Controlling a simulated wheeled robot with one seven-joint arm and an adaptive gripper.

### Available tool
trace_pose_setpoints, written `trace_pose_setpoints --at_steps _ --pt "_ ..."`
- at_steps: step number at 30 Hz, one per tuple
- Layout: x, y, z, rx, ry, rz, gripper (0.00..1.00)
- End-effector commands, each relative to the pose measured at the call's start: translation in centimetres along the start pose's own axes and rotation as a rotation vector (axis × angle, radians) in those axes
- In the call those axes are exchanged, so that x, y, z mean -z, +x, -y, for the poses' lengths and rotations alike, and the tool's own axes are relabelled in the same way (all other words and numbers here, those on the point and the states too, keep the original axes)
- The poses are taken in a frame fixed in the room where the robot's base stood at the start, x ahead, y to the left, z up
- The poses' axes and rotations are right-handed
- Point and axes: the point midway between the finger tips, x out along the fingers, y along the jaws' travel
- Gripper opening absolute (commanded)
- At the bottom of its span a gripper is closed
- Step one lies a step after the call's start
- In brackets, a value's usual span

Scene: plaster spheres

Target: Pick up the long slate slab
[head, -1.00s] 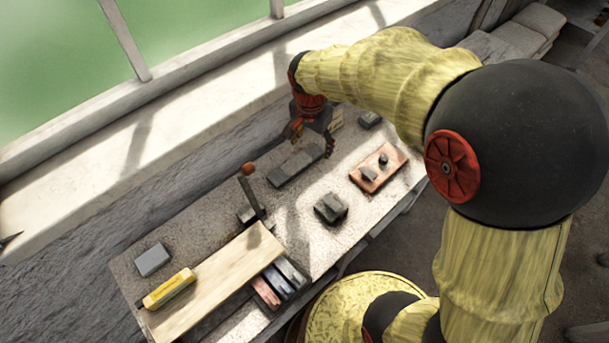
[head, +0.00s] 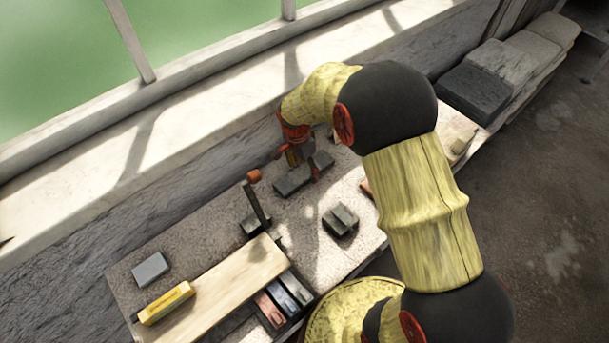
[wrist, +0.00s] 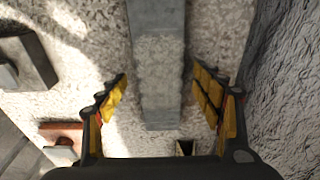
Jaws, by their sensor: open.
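The long slate slab (head: 291,181) is a narrow dark grey bar lying flat on the speckled worktop, near the back wall. My gripper (head: 300,162) is over its far part and hides some of it in the head view. In the wrist view the slab (wrist: 160,50) runs from the top edge to below the middle, between the two fingers. My gripper (wrist: 160,76) is open, with one finger on each side of the slab and a gap showing on both sides. I cannot tell how high the fingertips are above the worktop.
A lever with a red knob (head: 254,176) stands left of the slab. A dark block (head: 340,220) sits in front. A wooden board (head: 220,285), a yellow block (head: 167,302) and a grey block (head: 150,268) lie at the left. The wall (wrist: 290,80) runs close on the right.

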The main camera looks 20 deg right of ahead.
Motion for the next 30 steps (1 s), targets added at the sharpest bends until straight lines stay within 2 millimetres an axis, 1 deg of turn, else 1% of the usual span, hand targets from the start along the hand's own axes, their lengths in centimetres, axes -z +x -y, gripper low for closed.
trace_pose_setpoints --at_steps 1,3,9,30 --pt "0.03 0.65 0.07 0.002 0.000 -0.001 0.67" --pt "0.05 0.93 0.10 0.003 0.000 -0.001 0.67" --pt "0.05 0.84 0.09 0.003 0.000 -0.001 0.66" --pt "0.02 0.85 0.07 0.002 -0.001 -0.001 0.26"
